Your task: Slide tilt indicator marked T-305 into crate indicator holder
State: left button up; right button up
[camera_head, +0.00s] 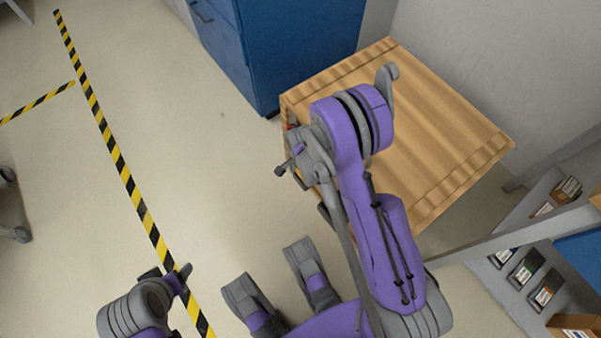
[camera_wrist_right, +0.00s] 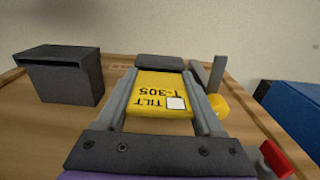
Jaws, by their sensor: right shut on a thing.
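The yellow tilt indicator marked T-305 (camera_wrist_right: 160,94) sits between the two grey fingers of my right gripper (camera_wrist_right: 160,75), which is shut on it. Its lettering appears upside down in the right wrist view, beside a small white square. A dark block (camera_wrist_right: 159,62) lies at its far end; I cannot tell whether they touch. The wooden crate (camera_head: 445,120) fills the centre right of the head view, with my right gripper (camera_head: 298,160) at its left side. A dark box (camera_wrist_right: 66,82) is on the crate face, possibly a holder. My left gripper (camera_head: 180,278) is low left, its jaws unclear.
A yellow round part (camera_wrist_right: 217,105) and a red part (camera_wrist_right: 275,158) show right of the gripper. A blue cabinet (camera_head: 290,45) stands behind the crate. A grey shelf (camera_head: 510,245) with small boxes is at the right. The floor left of the crate is clear.

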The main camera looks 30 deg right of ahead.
jog(key=shift+f, duration=0.45)
dwell(0.6)
jog(key=shift+r, duration=0.5)
